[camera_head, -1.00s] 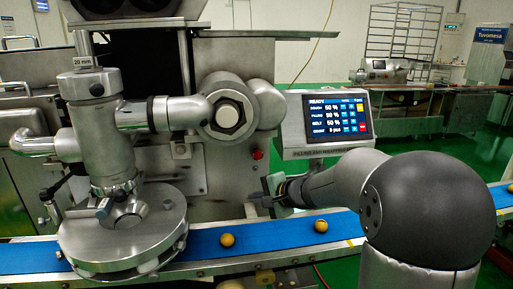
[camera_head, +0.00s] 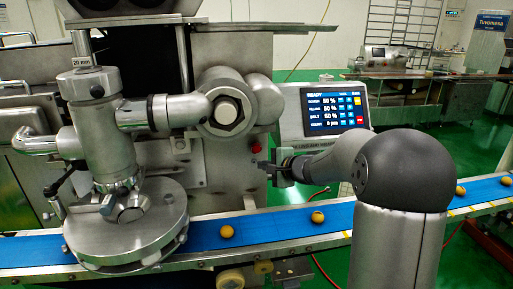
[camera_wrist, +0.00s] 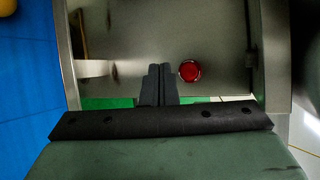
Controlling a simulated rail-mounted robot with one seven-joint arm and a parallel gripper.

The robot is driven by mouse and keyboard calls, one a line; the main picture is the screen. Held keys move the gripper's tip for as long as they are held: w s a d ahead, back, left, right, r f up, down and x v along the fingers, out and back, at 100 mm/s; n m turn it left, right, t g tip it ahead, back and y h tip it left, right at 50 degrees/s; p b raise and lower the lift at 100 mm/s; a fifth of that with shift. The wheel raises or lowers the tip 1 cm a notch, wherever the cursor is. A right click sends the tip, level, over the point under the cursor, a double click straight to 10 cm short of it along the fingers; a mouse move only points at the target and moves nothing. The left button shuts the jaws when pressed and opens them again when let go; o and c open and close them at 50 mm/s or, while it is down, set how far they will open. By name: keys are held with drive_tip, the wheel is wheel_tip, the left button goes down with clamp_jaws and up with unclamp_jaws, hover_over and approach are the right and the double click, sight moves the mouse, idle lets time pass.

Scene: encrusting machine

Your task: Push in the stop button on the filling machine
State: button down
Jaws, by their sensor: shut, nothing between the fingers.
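The red stop button (camera_head: 256,149) is on the steel front panel of the filling machine (camera_head: 225,185), below the large round pipe fitting. In the wrist view the round red button (camera_wrist: 190,71) is plainly seen, just right of my fingertips. My gripper (camera_head: 262,167) is shut and empty, slightly below the button in the head view. In the wrist view its two dark fingers (camera_wrist: 158,70) lie together and point at the panel. A gap shows between fingers and button in the picture; their distance from the panel is hard to tell.
A touch screen (camera_head: 335,108) stands right of the panel, above my forearm. A blue conveyor belt (camera_head: 275,226) with several round dough balls runs in front, below my gripper. A round steel head (camera_head: 125,235) stands over the belt at left.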

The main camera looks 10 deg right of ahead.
sight(253, 152)
drive_tip(key=w+p, duration=0.2)
drive_tip(key=w, duration=0.4)
drive_tip(key=shift+w+d, duration=0.15)
drive_tip(key=shift+w, duration=0.05)
idle(1.9)
drive_tip(key=shift+w, duration=0.4)
drive_tip(key=shift+w, duration=0.45)
idle(0.4)
drive_tip(key=shift+s+b, duration=0.15)
drive_tip(key=shift+b, duration=0.2)
drive_tip(key=shift+s+b, duration=0.75)
